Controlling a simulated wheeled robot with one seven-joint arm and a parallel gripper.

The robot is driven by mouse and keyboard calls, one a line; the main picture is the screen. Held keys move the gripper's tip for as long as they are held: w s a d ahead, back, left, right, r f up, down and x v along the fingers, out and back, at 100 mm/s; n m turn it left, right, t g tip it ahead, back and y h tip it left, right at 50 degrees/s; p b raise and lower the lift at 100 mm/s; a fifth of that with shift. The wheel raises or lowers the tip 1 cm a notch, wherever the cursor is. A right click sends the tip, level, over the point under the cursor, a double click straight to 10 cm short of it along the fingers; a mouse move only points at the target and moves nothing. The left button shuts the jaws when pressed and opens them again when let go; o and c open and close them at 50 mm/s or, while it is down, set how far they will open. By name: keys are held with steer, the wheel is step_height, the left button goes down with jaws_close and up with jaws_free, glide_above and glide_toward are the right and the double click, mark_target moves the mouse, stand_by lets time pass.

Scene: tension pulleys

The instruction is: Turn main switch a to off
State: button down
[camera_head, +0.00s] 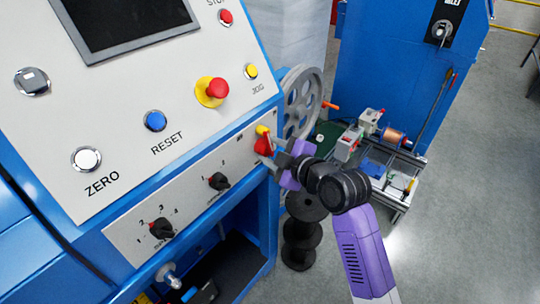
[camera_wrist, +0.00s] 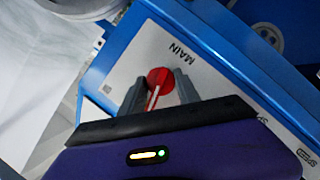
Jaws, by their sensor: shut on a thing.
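The main switch (camera_head: 263,143) is a red rotary handle on a yellow base at the right end of the lower white panel. In the wrist view the red main switch (camera_wrist: 160,80) sits below the word MAIN, with a pale stripe along its handle. My gripper (camera_head: 279,158) is at the switch from the right. In the wrist view the two grey fingers of my gripper (camera_wrist: 158,92) stand on either side of the red handle and are shut on it. The fingers hide part of the switch and any on or off marks.
Two black selector knobs (camera_head: 219,181) (camera_head: 162,228) are left of the switch on the same panel. A red emergency button (camera_head: 212,91) and a blue RESET button (camera_head: 154,121) are above. A grey pulley wheel (camera_head: 301,100) and black spools (camera_head: 303,230) stand close by on the right.

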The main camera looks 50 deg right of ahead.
steer(key=shift+f+n+b, duration=0.15)
steer(key=shift+n+b, duration=0.25)
steer(key=shift+h, duration=0.3)
steer(key=c, duration=0.9)
jaws_free()
steer(key=shift+v, duration=3.95)
